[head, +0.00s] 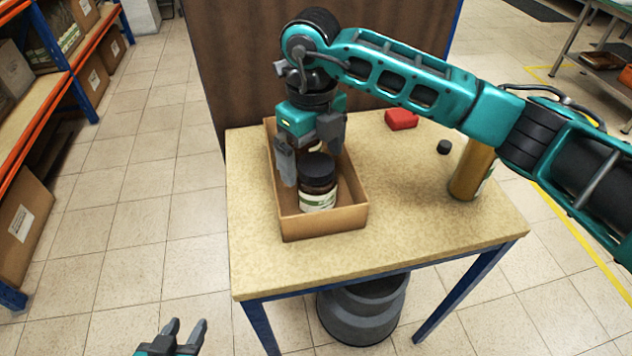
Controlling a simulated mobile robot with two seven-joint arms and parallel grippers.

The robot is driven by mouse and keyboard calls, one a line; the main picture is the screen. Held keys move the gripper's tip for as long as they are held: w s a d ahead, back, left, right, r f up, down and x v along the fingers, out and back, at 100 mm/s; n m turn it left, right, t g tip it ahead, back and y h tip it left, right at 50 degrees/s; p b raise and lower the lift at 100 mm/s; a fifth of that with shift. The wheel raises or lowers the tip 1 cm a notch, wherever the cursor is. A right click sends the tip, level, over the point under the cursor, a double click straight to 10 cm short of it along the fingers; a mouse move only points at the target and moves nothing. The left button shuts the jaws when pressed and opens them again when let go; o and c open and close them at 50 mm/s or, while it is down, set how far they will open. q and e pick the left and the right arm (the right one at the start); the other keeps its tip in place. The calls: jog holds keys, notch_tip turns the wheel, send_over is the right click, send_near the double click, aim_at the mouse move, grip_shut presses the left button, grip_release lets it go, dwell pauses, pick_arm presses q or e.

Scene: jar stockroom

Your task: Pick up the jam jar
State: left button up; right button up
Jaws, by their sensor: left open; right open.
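A jar with a black lid, dark red-brown contents and a white-green label (317,199) stands upright in the near part of an open cardboard box (325,224) on the table; it looks like the jam jar. Part of another brown item (314,148) shows behind it in the box, mostly hidden by my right gripper. My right gripper (308,160) points down over the box, open, its fingers just behind and left of the front jar's lid. I cannot tell whether it touches either item. My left gripper (186,328) is open and empty, low in front of the table.
The table (400,220) is bare at its front right. A tall amber container (470,170) stands right, partly behind my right arm. A small black object (444,147) and a red object (401,119) lie farther back. Shelving with boxes (70,70) stands left, across open floor.

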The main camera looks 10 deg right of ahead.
aim_at(316, 184)
jog(key=f, duration=0.5)
jog(key=shift+d+f, duration=0.15)
jog(key=shift+d, duration=0.15)
jog(key=c, duration=1.5)
jog(key=shift+c, duration=0.2)
jog(key=shift+r, duration=0.2)
